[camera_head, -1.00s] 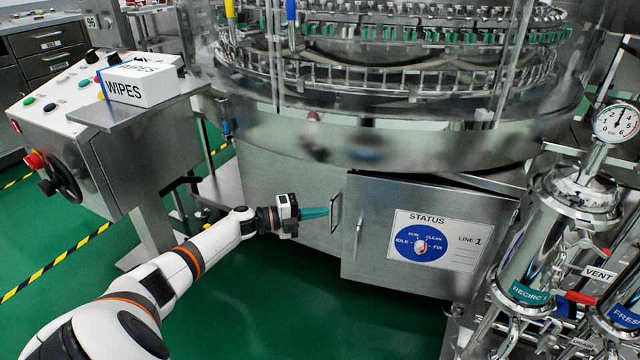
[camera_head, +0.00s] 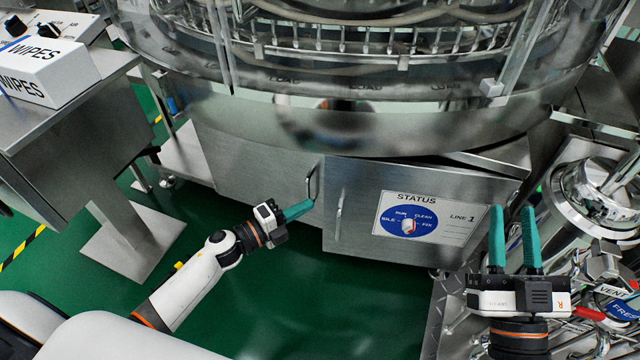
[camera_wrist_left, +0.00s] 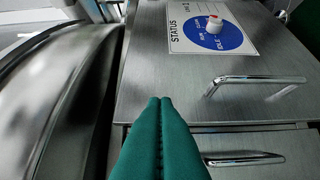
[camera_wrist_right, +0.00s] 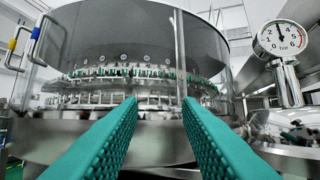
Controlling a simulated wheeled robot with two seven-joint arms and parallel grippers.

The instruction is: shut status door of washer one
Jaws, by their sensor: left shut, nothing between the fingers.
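The status door (camera_head: 365,190) is a steel panel with a STATUS plate, a blue dial and a bar handle, below the washer's drum. Its top right side stands a little out from the cabinet, with a dark gap above it. My left gripper (camera_head: 308,205) is shut and empty, its teal fingertips near the handle of the neighbouring panel (camera_head: 255,170). In the left wrist view the shut fingers (camera_wrist_left: 160,105) point toward the door (camera_wrist_left: 150,60) and both handles. My right gripper (camera_head: 515,212) is open and empty, in front of the door's right side.
Steel pipework (camera_head: 590,200) with VENT and FRESH labels stands at the right. A WIPES box (camera_head: 45,65) sits on a steel shelf at the left. A pressure gauge (camera_wrist_right: 283,38) shows in the right wrist view. Green floor (camera_head: 300,280) is open below the door.

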